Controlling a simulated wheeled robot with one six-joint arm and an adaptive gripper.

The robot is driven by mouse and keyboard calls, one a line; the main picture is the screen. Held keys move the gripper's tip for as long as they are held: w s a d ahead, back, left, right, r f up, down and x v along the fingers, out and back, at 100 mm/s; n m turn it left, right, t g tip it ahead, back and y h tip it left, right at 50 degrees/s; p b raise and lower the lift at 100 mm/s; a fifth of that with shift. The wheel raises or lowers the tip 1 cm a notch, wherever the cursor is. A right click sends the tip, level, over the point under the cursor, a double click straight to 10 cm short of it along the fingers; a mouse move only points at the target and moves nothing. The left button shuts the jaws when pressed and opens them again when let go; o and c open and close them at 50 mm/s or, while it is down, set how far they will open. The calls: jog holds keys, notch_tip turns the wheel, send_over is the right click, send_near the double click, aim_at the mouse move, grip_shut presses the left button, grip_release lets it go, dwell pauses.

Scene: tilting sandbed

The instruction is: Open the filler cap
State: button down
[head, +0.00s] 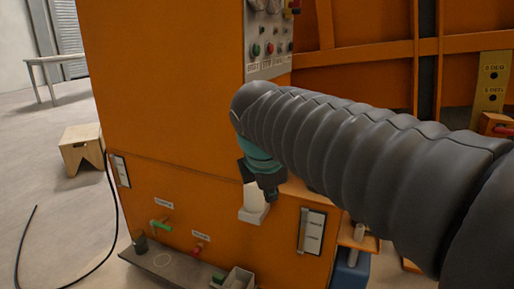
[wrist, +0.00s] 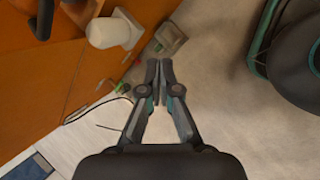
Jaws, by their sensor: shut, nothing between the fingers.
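A white fitting (head: 252,204) stands out from the orange cabinet's lower front, and its top is partly hidden behind my gripper. It looks like the filler, but I cannot make out a separate cap. In the wrist view a white rounded piece (wrist: 112,30), likely the same fitting, sits at upper left, apart from my fingertips. My gripper (head: 268,193) hangs in front of the white fitting in the head view. In the wrist view my gripper (wrist: 158,72) has its fingertips together with nothing between them.
The orange cabinet (head: 165,80) carries a control panel (head: 268,45), a green-handled valve (head: 160,226) and a red-handled valve (head: 197,248). A grey ledge (head: 170,268) with a small box (head: 238,278) juts out below. A black hose (head: 105,252) lies on the open floor at left.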

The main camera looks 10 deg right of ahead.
jog(key=w+a+r+n+h+p, duration=0.2)
jog(key=w+a+r+n, duration=0.2)
jog(key=w+r+n, duration=0.45)
jog(key=w+d+f+n+b, duration=0.1)
jog(key=w+d+f+b, duration=0.1)
jog(key=w+d+f, duration=0.3)
notch_tip(320, 180, down, 3)
jog(key=shift+w+d+f, duration=0.1)
jog(key=shift+w+d, duration=0.05)
jog(key=shift+w, duration=1.1)
jog(key=shift+n+p, duration=0.25)
jog(key=shift+p, duration=0.1)
